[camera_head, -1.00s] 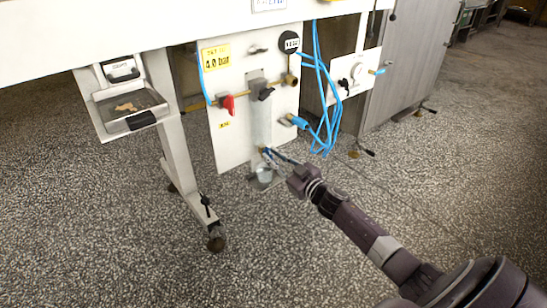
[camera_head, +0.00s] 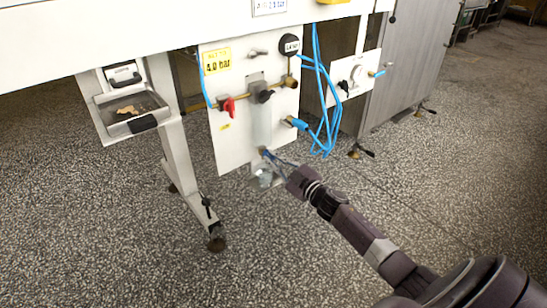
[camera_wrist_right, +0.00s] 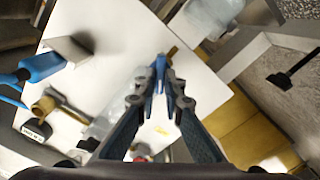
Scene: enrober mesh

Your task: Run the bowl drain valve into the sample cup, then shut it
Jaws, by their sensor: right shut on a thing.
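The clear bowl (camera_head: 262,128) hangs on the white panel below the black knob; it is pale and blurred in the right wrist view (camera_wrist_right: 100,126). The drain valve (camera_head: 264,151) is at its bottom, with a small blue part that shows between my fingertips in the right wrist view (camera_wrist_right: 160,72). My right gripper (camera_head: 270,155) reaches in from the lower right and is shut on that blue part. The clear sample cup (camera_head: 264,178) stands just below the valve; it also shows in the right wrist view (camera_wrist_right: 208,14). Its contents cannot be made out. My left gripper is not in view.
The white panel (camera_head: 228,150) carries a red handle (camera_head: 229,106), a gauge (camera_head: 290,45) and brass pipes. Blue hoses (camera_head: 325,125) hang close to the right of the bowl. A tray (camera_head: 130,110) hangs at left. The speckled floor in front is clear.

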